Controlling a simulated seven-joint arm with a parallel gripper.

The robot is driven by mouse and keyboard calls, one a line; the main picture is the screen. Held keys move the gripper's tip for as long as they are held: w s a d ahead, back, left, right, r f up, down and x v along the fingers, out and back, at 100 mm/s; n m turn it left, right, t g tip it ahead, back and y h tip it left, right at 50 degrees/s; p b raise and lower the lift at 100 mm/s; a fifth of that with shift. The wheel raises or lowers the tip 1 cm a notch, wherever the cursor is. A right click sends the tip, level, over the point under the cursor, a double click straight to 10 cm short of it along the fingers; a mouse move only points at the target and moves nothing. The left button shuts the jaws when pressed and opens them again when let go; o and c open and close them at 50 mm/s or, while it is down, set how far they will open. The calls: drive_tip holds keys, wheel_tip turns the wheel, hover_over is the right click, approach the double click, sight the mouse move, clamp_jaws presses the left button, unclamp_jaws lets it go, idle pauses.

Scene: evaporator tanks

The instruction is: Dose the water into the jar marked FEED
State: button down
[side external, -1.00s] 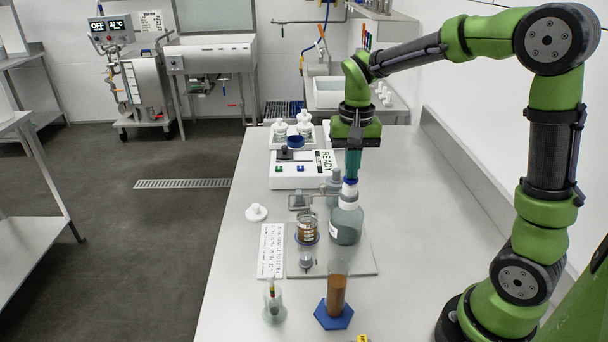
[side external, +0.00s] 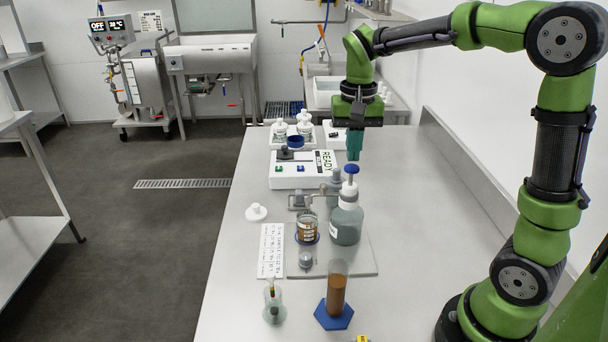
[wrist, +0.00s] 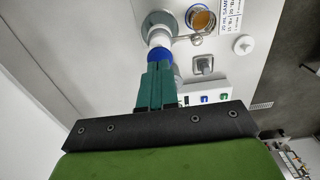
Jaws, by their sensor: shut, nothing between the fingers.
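A grey-green dispenser bottle (side external: 346,225) with a white collar and a blue plunger knob (side external: 351,170) stands upright on a grey plate (side external: 355,265). Its spout reaches left over a small jar (side external: 307,230) with brown contents and a label too small to read. In the wrist view, the blue knob (wrist: 158,55) and the jar (wrist: 201,19) show beyond my fingers.
A measuring cylinder with brown liquid (side external: 336,295) stands in front on a blue base. A white READY instrument (side external: 300,175) stands behind. The right of the bench is clear.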

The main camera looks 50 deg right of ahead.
sight(352, 167)
drive_tip(key=shift+f, duration=2.35)
drive_tip(key=shift+r, duration=2.35)
drive_tip(key=shift+f, duration=2.35)
drive_tip(key=shift+r, duration=2.35)
